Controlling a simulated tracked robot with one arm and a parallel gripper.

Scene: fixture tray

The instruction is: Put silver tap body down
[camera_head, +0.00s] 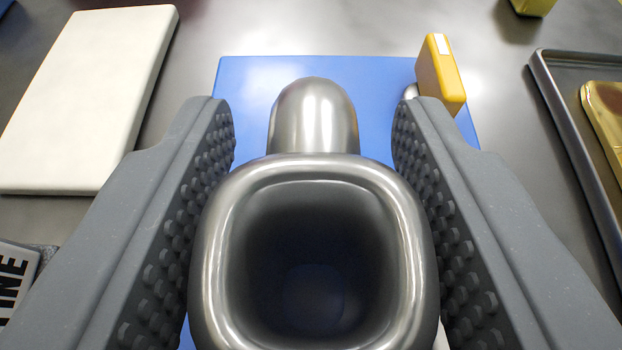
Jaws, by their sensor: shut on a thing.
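The silver tap body (313,170) is a shiny metal piece with a squarish open mouth facing me and a rounded part beyond it. My gripper (314,115) is shut on it, with one grey studded finger on each side. The tap body is over the blue plate (250,85). I cannot tell whether its underside touches the plate, as the tap body hides that area.
A yellow block (440,75) stands at the blue plate's right edge, close to the right finger. A white slab (85,100) lies at left. A dark tray (575,125) with a gold piece (606,115) is at right. Grey metal surface shows between them.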

